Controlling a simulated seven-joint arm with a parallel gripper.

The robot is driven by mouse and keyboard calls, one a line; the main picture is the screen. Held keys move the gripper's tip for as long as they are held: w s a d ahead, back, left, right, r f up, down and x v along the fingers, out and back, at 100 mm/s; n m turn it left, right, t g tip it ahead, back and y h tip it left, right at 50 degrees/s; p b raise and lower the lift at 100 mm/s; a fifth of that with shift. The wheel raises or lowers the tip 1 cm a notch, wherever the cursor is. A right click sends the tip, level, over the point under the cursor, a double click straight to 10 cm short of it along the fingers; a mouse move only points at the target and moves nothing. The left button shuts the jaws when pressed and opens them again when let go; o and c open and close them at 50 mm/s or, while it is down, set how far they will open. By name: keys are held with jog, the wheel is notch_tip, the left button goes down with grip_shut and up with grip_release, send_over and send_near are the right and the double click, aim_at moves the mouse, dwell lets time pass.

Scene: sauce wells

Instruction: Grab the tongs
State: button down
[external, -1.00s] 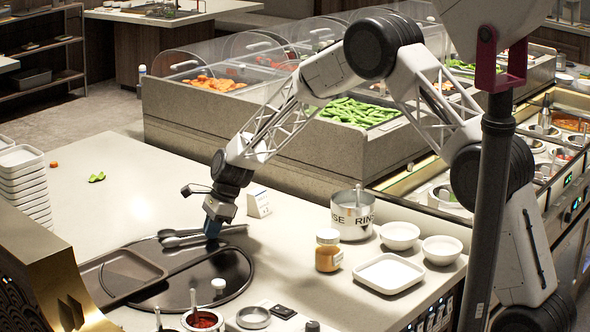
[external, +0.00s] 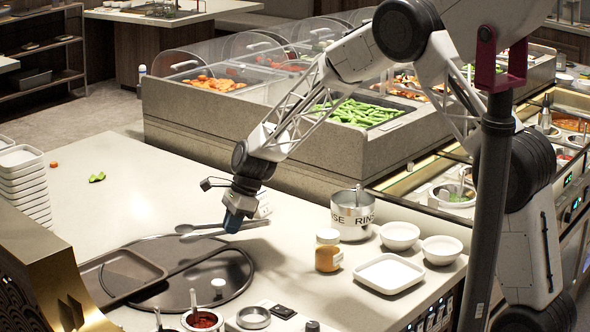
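The grey metal tongs (external: 197,231) are at the back edge of the dark round plate in the external view. They reach from a rounded end at the left to a thin end on the right of my gripper. The tongs appear raised a little above the counter. The fingers hide the part they grip.
A dark round plate (external: 226,287) with a brown rectangular tray (external: 122,270) lies below. A rinse pot (external: 352,222), an orange jar (external: 328,256), white bowls (external: 399,236) and a square white dish (external: 389,273) stand to the right.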

jog(key=shift+s+d+r, duration=0.2)
jog(key=shift+s+d, duration=1.2)
jog(key=shift+s, duration=0.05)
jog(key=shift+s+d+r, duration=0.2)
jog(key=shift+s+d, duration=1.15)
jog(key=shift+s, duration=0.05)
